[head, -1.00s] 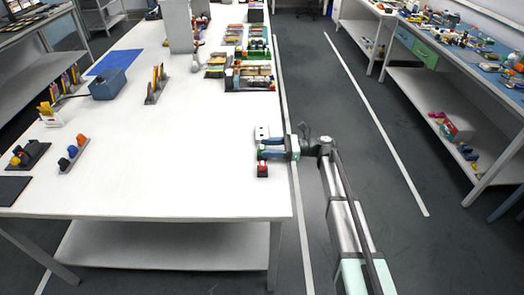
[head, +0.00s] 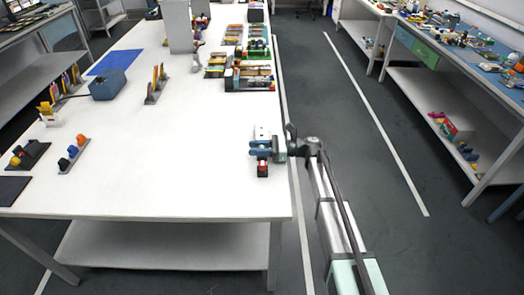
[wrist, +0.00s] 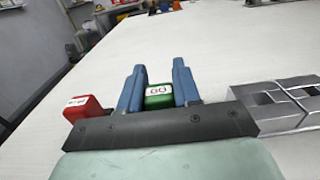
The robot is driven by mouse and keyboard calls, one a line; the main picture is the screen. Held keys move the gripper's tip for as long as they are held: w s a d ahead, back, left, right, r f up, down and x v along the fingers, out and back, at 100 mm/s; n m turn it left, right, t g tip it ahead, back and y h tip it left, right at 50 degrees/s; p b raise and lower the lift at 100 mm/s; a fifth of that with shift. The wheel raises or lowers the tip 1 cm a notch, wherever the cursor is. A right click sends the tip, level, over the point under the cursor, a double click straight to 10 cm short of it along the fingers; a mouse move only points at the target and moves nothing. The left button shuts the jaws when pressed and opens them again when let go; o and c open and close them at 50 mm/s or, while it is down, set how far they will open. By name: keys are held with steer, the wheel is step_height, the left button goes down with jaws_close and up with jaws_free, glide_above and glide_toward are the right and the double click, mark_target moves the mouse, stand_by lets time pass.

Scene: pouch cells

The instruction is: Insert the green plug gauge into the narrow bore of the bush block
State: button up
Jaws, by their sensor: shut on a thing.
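The green plug gauge (wrist: 158,101) has a white label reading GO. My gripper (wrist: 159,88) is shut on it, with a blue finger on each side. In the head view my gripper (head: 259,147) is low over the near right part of the table; the green gauge is hard to make out there. The grey bush block (wrist: 282,112) shows square openings in its top and stands right of my gripper in the wrist view. In the head view the block (head: 262,132) is just beyond the fingers. The gauge is beside the block, apart from it. Its lower end is hidden.
A red gauge (wrist: 84,107) with a white label stands left of my fingers in the wrist view, and nearer than them in the head view (head: 262,170). The table's right edge is close by. The white tabletop (head: 170,180) to the left is clear.

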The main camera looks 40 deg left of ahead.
steer(key=c, duration=0.3)
steer(key=shift+c, duration=0.2)
step_height(320, 180, up, 10)
steer(key=w+a, duration=1)
steer(key=shift+a+f, duration=0.15)
steer(key=shift+f, duration=0.15)
steer(key=shift+w, duration=0.1)
